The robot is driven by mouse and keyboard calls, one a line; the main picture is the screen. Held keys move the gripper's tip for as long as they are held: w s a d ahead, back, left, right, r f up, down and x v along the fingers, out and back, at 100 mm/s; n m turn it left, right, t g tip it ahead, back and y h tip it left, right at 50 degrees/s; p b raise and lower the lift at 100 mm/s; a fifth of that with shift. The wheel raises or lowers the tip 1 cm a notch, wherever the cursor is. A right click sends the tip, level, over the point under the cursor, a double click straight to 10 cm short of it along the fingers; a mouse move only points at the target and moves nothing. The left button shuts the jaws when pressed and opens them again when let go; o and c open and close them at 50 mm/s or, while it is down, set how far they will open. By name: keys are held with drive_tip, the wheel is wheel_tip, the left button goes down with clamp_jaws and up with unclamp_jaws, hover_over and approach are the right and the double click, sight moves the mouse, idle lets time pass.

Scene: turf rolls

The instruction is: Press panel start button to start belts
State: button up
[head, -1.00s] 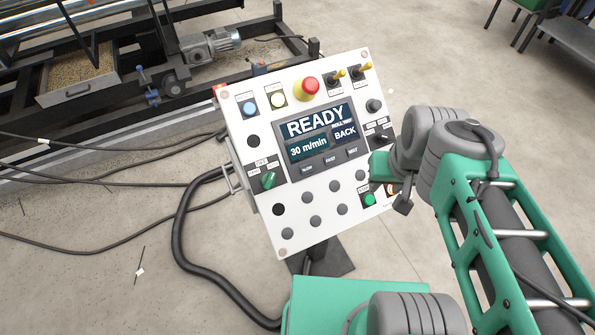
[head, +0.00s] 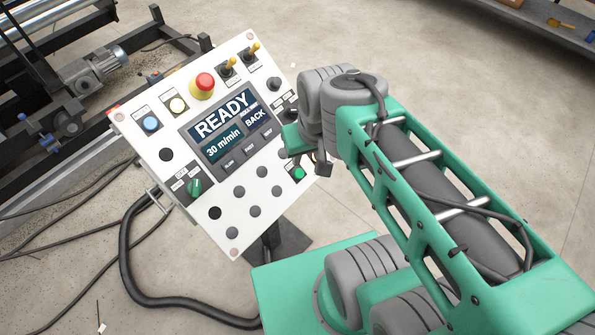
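A white control panel (head: 150,185) stands tilted on a dark post, with its screen (head: 228,127) reading READY, 30 m/min and BACK. A green push button (head: 299,173) sits at its lower right corner with a small dark label beside it, too small to read. My gripper (head: 318,162) is at the panel's right edge, just right of the green button. My wrist covers part of that edge. The fingers are mostly hidden, so I cannot tell their opening or whether they touch the panel.
A red emergency stop (head: 204,83), yellow toggles (head: 227,68) and a green rotary switch (head: 195,187) are on the panel. A thick black cable (head: 128,270) runs on the floor at left. Machine framing (head: 60,110) stands behind at left. Floor to the right is open.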

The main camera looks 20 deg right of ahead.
drive_tip(key=shift+c, duration=0.5)
clamp_jaws()
idle(1.5)
